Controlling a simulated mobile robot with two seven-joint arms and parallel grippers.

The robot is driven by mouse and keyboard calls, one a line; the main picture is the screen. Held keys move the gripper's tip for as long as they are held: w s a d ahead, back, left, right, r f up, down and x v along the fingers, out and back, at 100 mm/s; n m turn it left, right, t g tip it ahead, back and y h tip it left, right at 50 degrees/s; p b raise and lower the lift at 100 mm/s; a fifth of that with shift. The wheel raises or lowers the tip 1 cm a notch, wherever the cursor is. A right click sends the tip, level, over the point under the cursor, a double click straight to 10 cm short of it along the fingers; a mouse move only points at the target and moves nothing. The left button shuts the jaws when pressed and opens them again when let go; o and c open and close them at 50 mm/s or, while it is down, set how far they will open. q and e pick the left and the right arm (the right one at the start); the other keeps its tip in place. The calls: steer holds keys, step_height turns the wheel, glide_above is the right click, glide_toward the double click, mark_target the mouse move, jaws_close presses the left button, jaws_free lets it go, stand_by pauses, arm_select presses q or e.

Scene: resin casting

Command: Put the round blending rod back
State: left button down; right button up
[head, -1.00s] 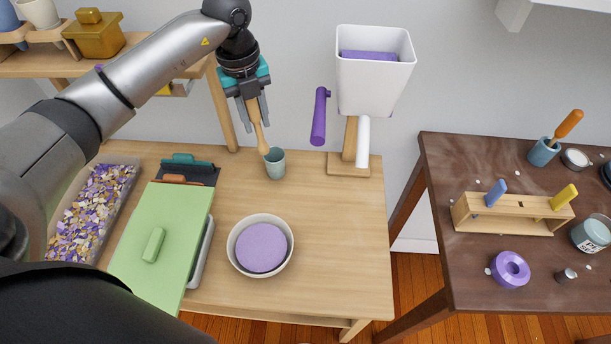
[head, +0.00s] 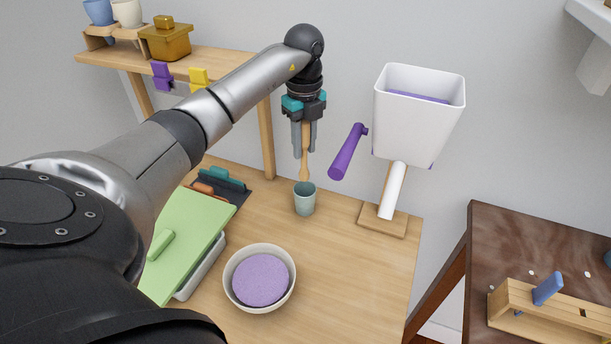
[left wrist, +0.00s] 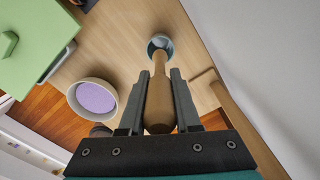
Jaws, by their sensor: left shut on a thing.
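My left gripper (head: 304,150) is shut on the wooden blending rod (head: 304,168) and holds it nearly upright. The rod's lower end is at the mouth of the small teal cup (head: 305,203), which stands on the light wooden table; I cannot tell how far inside the end is. In the left wrist view the rod (left wrist: 158,98) lies between the fingers and points at the cup (left wrist: 160,42). My right gripper is not in view.
A bowl of purple material (head: 260,280) stands in front of the cup. A white hopper (head: 418,115) with a purple lever (head: 348,152) stands to the right. The green board (head: 185,240) is at left. A dark table (head: 530,245) is further right.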

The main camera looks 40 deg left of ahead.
mark_target(305, 167)
arm_select(q)
step_height(305, 167, down, 5)
steer(key=shift+f+b, duration=0.1)
steer(key=shift+b, duration=0.3)
steer(key=shift+f, duration=0.35)
step_height(305, 167, down, 4)
steer(key=shift+r+b, duration=0.2)
steer(key=shift+b, duration=0.3)
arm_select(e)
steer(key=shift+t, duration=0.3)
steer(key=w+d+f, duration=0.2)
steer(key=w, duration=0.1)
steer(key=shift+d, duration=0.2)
arm_select(q)
steer(key=shift+f, duration=0.15)
steer(key=c, duration=0.6)
jaws_free()
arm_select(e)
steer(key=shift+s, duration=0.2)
